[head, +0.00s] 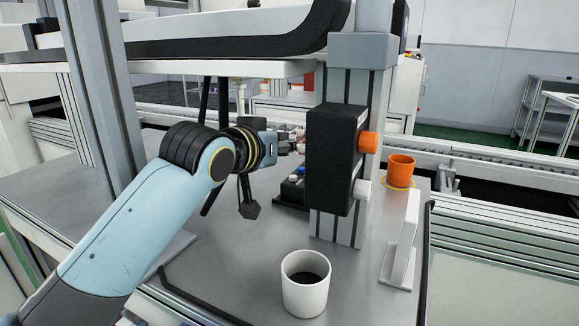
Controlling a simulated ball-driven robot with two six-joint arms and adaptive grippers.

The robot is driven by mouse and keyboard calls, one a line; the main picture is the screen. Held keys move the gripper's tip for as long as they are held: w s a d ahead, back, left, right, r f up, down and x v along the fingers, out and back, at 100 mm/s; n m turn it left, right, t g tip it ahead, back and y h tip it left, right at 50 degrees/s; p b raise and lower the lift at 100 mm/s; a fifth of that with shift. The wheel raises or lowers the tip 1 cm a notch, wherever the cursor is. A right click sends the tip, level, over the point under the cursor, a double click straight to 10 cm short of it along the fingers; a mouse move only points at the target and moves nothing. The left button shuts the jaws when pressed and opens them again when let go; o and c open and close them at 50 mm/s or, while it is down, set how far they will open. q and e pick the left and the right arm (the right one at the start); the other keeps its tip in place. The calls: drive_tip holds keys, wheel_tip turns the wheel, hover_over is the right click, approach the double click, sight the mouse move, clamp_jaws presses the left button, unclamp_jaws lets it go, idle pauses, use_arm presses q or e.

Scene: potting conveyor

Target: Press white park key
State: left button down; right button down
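A black box (331,155) is fixed to a grey upright post. An orange round knob (368,142) sticks out of its right side, with a white round knob (362,189) below it. Behind the box's left edge is a dark low panel (291,190) with small keys, including a pale one (294,178); the box hides part of it. I cannot tell which white piece is the park key. My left gripper (272,147) is left of the box, apart from the white knob, seen from behind; its fingers are unclear. My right gripper is out of view.
A white cup with dark contents (305,284) stands at the front of the grey table. An orange cup (400,171) stands at the right on a yellow ring. A white upright plate (402,242) is near the right edge. A conveyor (220,45) hangs over the back left.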

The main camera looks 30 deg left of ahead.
sight(293, 178)
use_arm(q)
drive_tip(key=shift+x, duration=1)
drive_tip(key=f, duration=0.2)
drive_tip(key=shift+s+d+f+b, duration=0.2)
drive_tip(key=shift+f+b, duration=0.1)
drive_tip(key=shift+f, duration=0.6)
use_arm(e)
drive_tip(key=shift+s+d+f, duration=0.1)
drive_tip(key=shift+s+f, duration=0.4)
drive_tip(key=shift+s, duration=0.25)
